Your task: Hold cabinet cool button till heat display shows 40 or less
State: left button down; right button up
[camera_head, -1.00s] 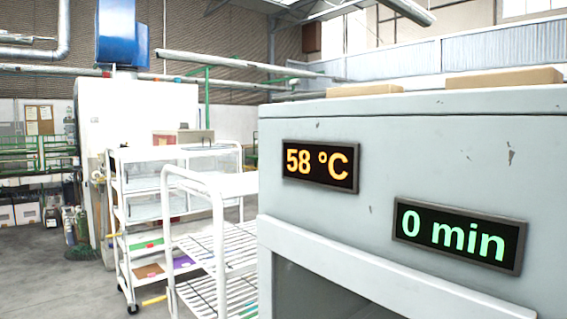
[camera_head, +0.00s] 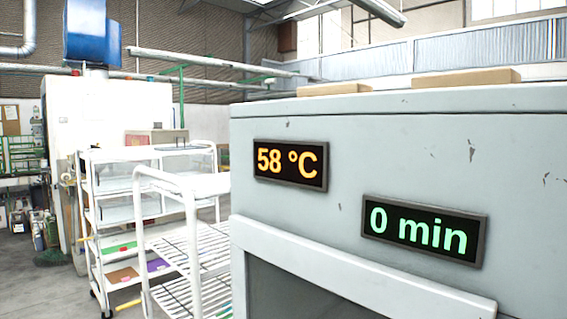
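The grey cabinet (camera_head: 410,150) fills the right side of the head view, seen at an angle. Its heat display (camera_head: 290,164) reads 58 °C in orange digits. A second display (camera_head: 424,229), lower and to the right, reads 0 min in green. The cool button does not show in this view. A dark opening or window (camera_head: 290,290) shows low on the cabinet's front. Neither of my grippers is in view.
White wire-shelf carts (camera_head: 190,245) stand just left of the cabinet, close to its side. Flat boxes (camera_head: 466,78) lie on the cabinet top. A white machine with a blue duct (camera_head: 92,30) stands behind. Grey floor (camera_head: 40,285) is open at the lower left.

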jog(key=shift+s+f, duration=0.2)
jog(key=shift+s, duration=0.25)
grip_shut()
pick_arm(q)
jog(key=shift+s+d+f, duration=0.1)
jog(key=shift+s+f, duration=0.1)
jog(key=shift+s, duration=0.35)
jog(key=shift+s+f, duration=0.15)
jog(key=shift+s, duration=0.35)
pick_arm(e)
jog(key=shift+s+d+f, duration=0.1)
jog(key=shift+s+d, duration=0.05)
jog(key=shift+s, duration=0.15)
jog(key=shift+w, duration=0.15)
